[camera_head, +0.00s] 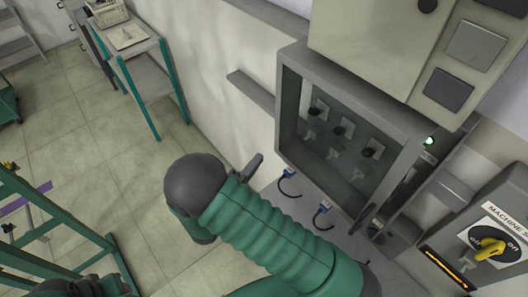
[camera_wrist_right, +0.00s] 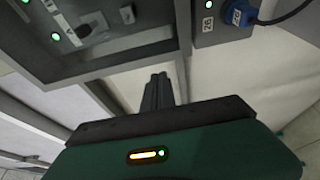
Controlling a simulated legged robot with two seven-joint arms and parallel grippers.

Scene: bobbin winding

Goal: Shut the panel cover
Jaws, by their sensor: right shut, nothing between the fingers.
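The panel (camera_head: 292,116) is a grey-framed box on the wall at the upper middle right of the head view. Several dark knobs show inside it, seemingly behind a see-through pane. I cannot tell how far its cover stands from the box. Its lower frame also shows at the upper left of the right wrist view (camera_wrist_right: 125,47). My right gripper (camera_head: 257,160) is shut and empty, left of the panel's lower left corner and apart from it in the head view. Its dark fingers show just below the frame in the right wrist view (camera_wrist_right: 158,80). My left gripper is not clearly seen.
Blue plugs with black cables (camera_head: 289,174) sit below the panel. A switch box with a yellow rotary handle (camera_head: 490,248) is at the lower right. A beige cabinet (camera_head: 370,45) is above. A teal-legged table (camera_head: 150,62) stands at the back left; the floor between is clear.

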